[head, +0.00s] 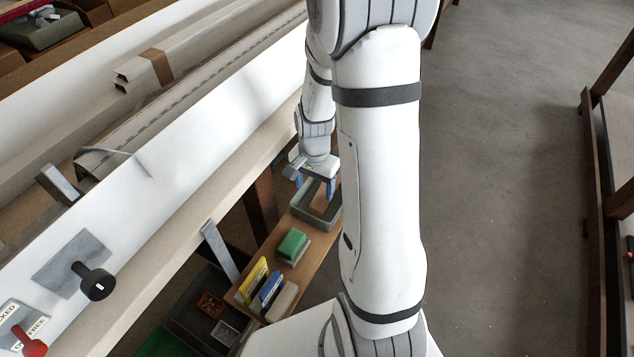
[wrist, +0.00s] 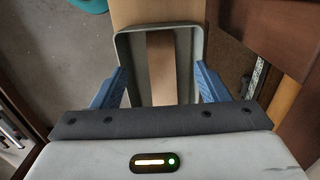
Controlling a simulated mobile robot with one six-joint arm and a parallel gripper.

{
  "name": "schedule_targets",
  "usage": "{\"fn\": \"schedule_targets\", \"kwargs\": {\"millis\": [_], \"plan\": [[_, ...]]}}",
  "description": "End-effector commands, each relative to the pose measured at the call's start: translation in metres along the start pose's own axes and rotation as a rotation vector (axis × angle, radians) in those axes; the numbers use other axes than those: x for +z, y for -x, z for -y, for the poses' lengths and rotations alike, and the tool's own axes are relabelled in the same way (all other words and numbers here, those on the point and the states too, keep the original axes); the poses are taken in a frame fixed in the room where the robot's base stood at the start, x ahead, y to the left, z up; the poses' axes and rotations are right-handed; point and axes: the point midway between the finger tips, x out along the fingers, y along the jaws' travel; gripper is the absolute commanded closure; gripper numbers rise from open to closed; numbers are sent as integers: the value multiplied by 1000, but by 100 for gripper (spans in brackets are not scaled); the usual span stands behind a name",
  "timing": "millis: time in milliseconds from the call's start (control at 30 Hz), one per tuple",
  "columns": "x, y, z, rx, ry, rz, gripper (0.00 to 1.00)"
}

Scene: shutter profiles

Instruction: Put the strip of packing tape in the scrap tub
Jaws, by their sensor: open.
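A brown strip that looks like the packing tape (wrist: 161,52) lies lengthwise inside the grey scrap tub (wrist: 192,38), between its side walls, in the wrist view. The tub also shows in the head view (head: 299,214), on a wooden shelf below the bench; my arm partly covers its right side. My gripper (wrist: 161,70) is open, its blue fingers apart on either side of the strip, with nothing between them held. In the head view my gripper (head: 315,184) is just above the tub. The strip's near end is hidden by my gripper body.
On the wooden shelf (head: 266,252) stand a green block (head: 292,244) and yellow and blue upright items. White profiles run along the bench, one with a brown band (head: 158,66). A black-knobbed clamp (head: 92,282) and red knob (head: 30,345) stand out. Grey floor is clear at right.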

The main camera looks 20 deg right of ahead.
Motion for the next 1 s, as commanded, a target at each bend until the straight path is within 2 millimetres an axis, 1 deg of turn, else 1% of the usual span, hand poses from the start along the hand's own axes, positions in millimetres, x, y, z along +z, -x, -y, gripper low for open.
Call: {"fn": "schedule_targets", "kwargs": {"millis": [167,267,367,500,600,700,800,1000], "plan": [[0,0,0,0,0,0,32],[0,7,1,-2,0,-2,32],[-1,22,1,-3,0,-3,32],[-1,47,1,-3,0,-3,32],[-1,62,1,-3,0,-3,32],[-1,72,1,-2,0,-2,32],[-1,77,1,0,0,0,32],[0,78,1,0,1,0,32]]}}
